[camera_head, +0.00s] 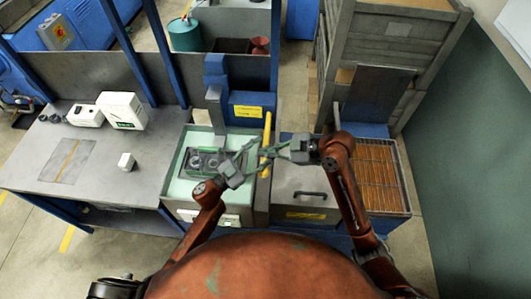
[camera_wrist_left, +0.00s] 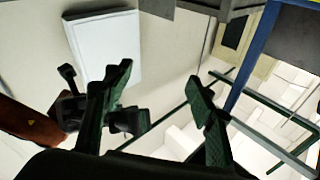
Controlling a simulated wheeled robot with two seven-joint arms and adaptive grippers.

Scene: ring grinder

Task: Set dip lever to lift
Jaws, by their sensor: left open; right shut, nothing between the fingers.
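A yellow bar (camera_head: 267,132), which looks like the dip lever, stands between the pale green grinder basin and the grey lidded unit; its lower part is partly hidden by my grippers. My left gripper (camera_head: 248,153) is open just left of the bar, over the basin's right side. Its spread fingers also show in the left wrist view (camera_wrist_left: 162,92), with nothing between them. My right gripper (camera_head: 267,152) comes in from the right, shut and empty, its tips overlapping the bar in the head view. I cannot tell whether either gripper touches the bar.
The green basin (camera_head: 174,195) holds a dark fixture with rings (camera_head: 205,160). The grey unit (camera_head: 290,195) has a dark handle (camera_head: 305,194). A blue machine column (camera_head: 216,80) rises behind. A workbench (camera_head: 40,150) at left carries white boxes; a slatted orange rack (camera_head: 375,175) is at right.

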